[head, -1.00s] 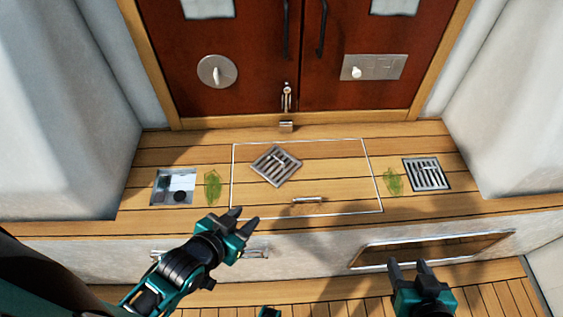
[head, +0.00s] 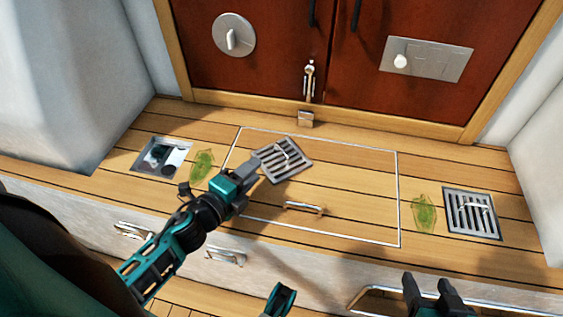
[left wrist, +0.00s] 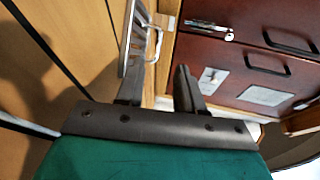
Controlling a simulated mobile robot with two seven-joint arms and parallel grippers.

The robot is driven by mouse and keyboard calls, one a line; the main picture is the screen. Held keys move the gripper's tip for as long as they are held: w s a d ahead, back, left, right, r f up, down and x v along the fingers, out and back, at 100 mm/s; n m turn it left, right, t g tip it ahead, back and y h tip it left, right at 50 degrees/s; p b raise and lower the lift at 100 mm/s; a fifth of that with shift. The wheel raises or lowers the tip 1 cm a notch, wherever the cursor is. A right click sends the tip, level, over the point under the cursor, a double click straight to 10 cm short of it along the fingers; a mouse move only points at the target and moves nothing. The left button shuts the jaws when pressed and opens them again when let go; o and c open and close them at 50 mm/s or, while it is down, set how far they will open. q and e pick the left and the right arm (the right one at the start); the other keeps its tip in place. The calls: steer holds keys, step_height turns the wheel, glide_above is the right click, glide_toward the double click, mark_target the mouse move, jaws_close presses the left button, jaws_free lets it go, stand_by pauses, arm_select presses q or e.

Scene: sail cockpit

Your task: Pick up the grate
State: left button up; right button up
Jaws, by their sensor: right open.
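A loose square metal grate (head: 290,172) with slats and a small raised handle lies askew on the wooden hatch panel, near its back left part. A second grate (head: 472,230) sits in a frame at the right of the deck. My left gripper (head: 251,184) is open and empty beside the loose grate's left edge; I cannot tell whether it touches. In the left wrist view, the grate's edge and handle (left wrist: 157,44) show just beyond the spread fingers (left wrist: 160,82). My right gripper (head: 428,284) is open and empty at the bottom right, in front of the deck.
A square recess (head: 162,156) with dark contents is at the deck's left. Green translucent pieces lie beside it (head: 202,164) and beside the right grate (head: 424,212). The hatch handle (head: 304,208) stands near the hatch's front. Red doors (head: 270,60) rise behind the deck.

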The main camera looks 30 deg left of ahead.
mark_target(280, 149)
arm_select(q)
steer(key=x, duration=0.5)
steer(key=shift+w, duration=0.2)
steer(key=shift+d+b+x, duration=0.15)
steer(key=shift+b+x, duration=0.25)
steer(key=shift+x, duration=0.9)
steer(key=shift+d+b+x, duration=0.15)
steer(key=shift+b+x, duration=0.2)
steer(key=shift+x, duration=0.95)
steer(key=shift+s+f, duration=0.1)
steer(key=shift+f, duration=0.05)
jaws_close()
